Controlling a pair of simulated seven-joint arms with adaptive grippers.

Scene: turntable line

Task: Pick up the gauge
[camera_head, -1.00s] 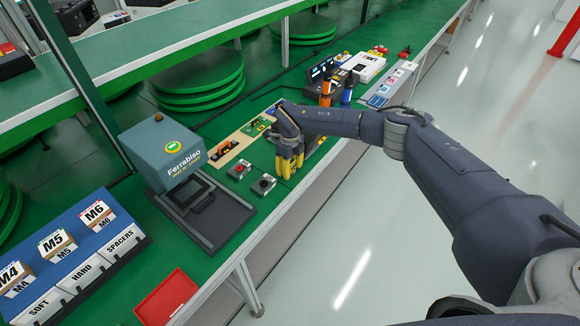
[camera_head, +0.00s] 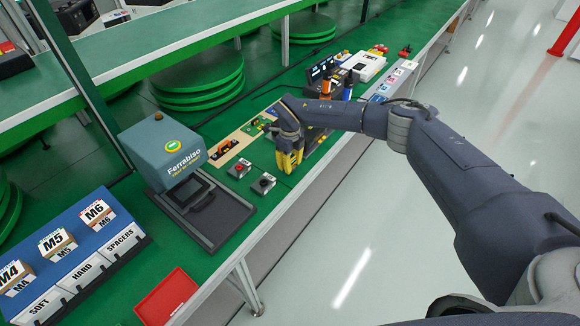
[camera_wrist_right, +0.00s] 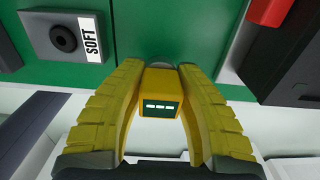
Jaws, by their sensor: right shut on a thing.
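My right gripper (camera_head: 288,168) is over the green bench near its front edge, fingers pointing down. In the right wrist view its two yellow ribbed fingers (camera_wrist_right: 160,72) are closed around the gauge. The gauge (camera_wrist_right: 160,100) is a small yellow block with a dark green face and white marks, held between the fingers. In the head view I cannot tell the gauge apart from the yellow fingers. My left gripper is not in view.
A blue-grey Ferrabiso machine (camera_head: 162,152) with a dark tray base (camera_head: 235,213) stands left of the gripper. Two small button boxes, one red (camera_head: 239,169) and one black (camera_head: 264,183), sit between. A red tray (camera_head: 166,298) lies at the front edge.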

